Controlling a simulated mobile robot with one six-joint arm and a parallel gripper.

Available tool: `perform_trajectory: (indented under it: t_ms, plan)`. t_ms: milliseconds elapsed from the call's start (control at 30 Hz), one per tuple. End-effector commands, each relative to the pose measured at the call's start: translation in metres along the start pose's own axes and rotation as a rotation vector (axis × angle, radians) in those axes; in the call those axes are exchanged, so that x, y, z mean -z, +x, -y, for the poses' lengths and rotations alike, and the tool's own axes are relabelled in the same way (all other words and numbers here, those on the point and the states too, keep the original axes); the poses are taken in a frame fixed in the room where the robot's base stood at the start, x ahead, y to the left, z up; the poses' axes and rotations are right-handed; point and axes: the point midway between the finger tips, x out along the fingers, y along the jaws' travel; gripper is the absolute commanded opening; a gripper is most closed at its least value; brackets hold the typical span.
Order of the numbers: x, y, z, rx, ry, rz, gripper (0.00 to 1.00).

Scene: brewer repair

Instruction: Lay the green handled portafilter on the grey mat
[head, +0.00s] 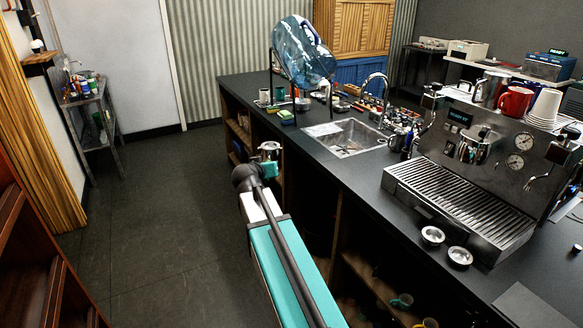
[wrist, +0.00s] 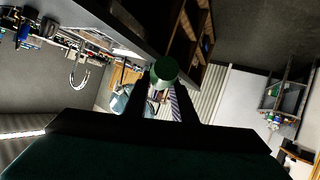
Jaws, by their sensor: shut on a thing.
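My gripper (head: 264,165) is held out at the left side of the counter, above the floor. It is shut on the green handled portafilter (head: 269,149), whose metal head shows just beyond the jaws. In the wrist view its round green handle end (wrist: 164,69) sits between the two dark fingers (wrist: 166,98); the rest is mostly hidden behind it. A flat grey piece (head: 537,306) lies on the counter at the lower right, cut off by the picture edge; it looks like the grey mat, but I cannot be sure.
The dark counter (head: 375,200) bears a sink (head: 347,138) with a tall tap, bottles and a blue water jug (head: 303,52) on a stand. The floor at left is clear.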

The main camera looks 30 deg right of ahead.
Motion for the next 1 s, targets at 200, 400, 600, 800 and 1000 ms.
perform_trajectory:
  t_ms: [200, 400, 600, 800, 1000]
  plan:
    - [0.009, -0.035, 0.048, 0.164, -0.073, -0.039, 0.00]
    - [0.017, -0.066, 0.086, 0.291, -0.131, -0.068, 0.00]
    - [0.024, -0.100, 0.120, 0.408, -0.185, -0.095, 0.00]
    - [0.032, -0.140, 0.153, 0.524, -0.239, -0.119, 0.00]
    - [0.038, -0.174, 0.175, 0.607, -0.280, -0.137, 0.00]
